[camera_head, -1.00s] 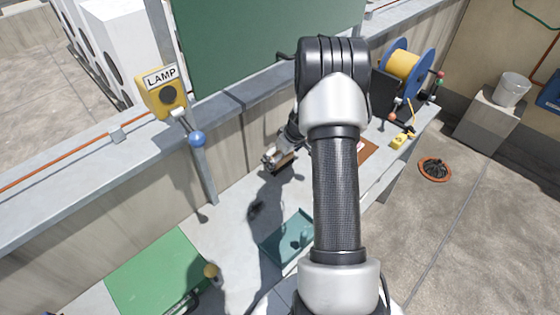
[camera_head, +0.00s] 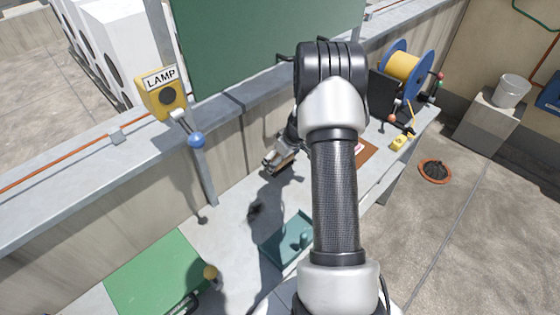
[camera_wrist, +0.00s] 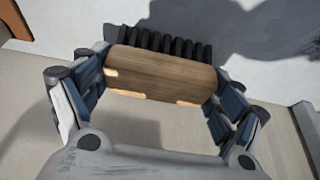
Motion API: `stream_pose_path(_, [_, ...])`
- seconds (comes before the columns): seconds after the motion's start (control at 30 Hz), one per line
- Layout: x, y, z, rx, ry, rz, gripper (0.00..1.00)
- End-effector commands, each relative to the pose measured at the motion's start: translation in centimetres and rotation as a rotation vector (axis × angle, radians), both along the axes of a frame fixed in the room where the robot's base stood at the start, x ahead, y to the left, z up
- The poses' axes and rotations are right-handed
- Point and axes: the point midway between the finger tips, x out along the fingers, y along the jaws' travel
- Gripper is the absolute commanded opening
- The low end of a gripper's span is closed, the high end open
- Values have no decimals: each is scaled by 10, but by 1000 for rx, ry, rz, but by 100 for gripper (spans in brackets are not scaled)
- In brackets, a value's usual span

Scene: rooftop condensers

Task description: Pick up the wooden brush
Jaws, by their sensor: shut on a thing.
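The wooden brush (camera_wrist: 160,75) shows in the wrist view as a brown wooden block with a row of dark bristles along its far edge. My gripper (camera_wrist: 160,85) is shut on it, with a blue-padded finger against each end of the block. In the head view my gripper (camera_head: 282,162) is over the grey bench, left of my forearm. The brush cannot be clearly made out there. A shadow lies on the pale surface beyond the brush in the wrist view. How far the brush is above the bench is hard to tell.
A teal tray (camera_head: 284,243) and a green mat (camera_head: 150,272) lie on the bench. A yellow lamp box (camera_head: 162,93) with a blue knob (camera_head: 196,140) stands at the left. A cable reel (camera_head: 404,68) and a yellow object (camera_head: 399,142) are at the right.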

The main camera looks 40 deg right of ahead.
Motion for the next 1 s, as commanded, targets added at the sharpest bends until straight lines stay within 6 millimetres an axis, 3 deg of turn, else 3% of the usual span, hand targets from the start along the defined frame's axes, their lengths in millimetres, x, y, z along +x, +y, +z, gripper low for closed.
stream_pose_path(0.23, [1, 0, 10, -1, -2, 1, 61])
stream_pose_path(0.5, [1, -1, 65, -2, -4, 1, 61])
stream_pose_path(0.7, [1, 0, 93, 0, -2, 0, 61])
stream_pose_path(1.0, [1, 0, 101, 0, -1, 0, 61])
